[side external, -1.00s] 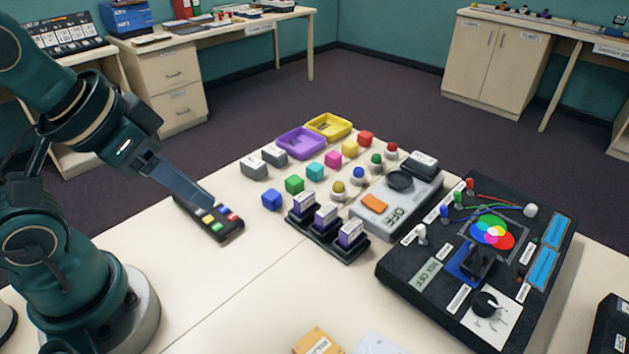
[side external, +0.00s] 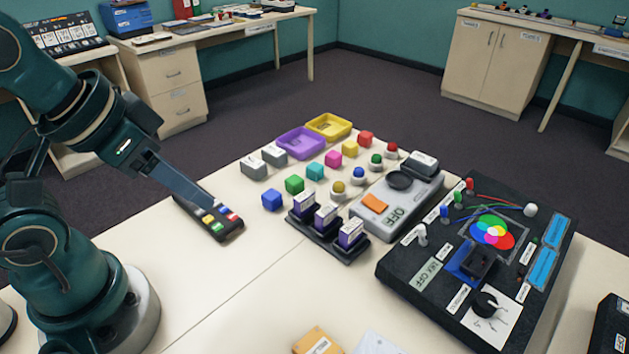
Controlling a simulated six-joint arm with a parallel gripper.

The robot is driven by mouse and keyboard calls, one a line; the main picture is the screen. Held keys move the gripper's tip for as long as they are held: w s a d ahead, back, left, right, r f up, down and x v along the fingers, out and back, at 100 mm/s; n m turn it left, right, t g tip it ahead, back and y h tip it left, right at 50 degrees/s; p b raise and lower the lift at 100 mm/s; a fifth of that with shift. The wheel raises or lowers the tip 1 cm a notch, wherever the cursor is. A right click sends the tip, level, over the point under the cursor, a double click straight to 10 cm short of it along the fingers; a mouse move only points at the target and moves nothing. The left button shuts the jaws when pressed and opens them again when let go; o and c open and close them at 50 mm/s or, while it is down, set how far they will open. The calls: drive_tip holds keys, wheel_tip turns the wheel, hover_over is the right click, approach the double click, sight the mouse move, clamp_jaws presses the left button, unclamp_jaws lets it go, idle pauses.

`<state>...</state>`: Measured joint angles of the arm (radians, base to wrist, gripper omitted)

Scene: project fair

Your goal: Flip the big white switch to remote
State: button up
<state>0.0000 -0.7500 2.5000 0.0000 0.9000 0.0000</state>
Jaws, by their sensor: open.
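A black control board (side external: 400,272) lies tilted in the picture at the right of the table. A white toggle switch (side external: 421,234) stands up at its left edge, beside small white labels too small to read. Another white knob (side external: 530,210) sits near the board's far right, by the coloured wires. I cannot tell for sure which is the big white switch. My gripper (side external: 211,204) is open, far left of the board, low over a black remote (side external: 220,229) with coloured buttons. I cannot tell whether it touches the remote; its jaws hide part of it.
Between my gripper and the board stand coloured cubes (side external: 294,184), a black rack of purple-and-white boxes (side external: 325,240) and a grey box marked OFF (side external: 412,205). Purple (side external: 302,144) and yellow (side external: 329,126) trays lie at the back. The table's front left is clear.

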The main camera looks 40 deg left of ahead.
idle(0.3)
clamp_jaws()
drive_tip(key=w+d+r+n+g+h, duration=0.3)
drive_tip(key=w+d+r+n+h, duration=0.1)
drive_tip(key=w+d+n+h, duration=0.7)
drive_tip(key=w+a+f+n+t+h, duration=0.1)
drive_tip(key=w+a+f+n, duration=0.1)
drive_tip(key=w+f+n, duration=0.6)
drive_tip(key=shift+w+a+f+n, duration=0.35)
drive_tip(key=shift+f+n, duration=1.2)
drive_tip(key=shift+n, duration=0.85)
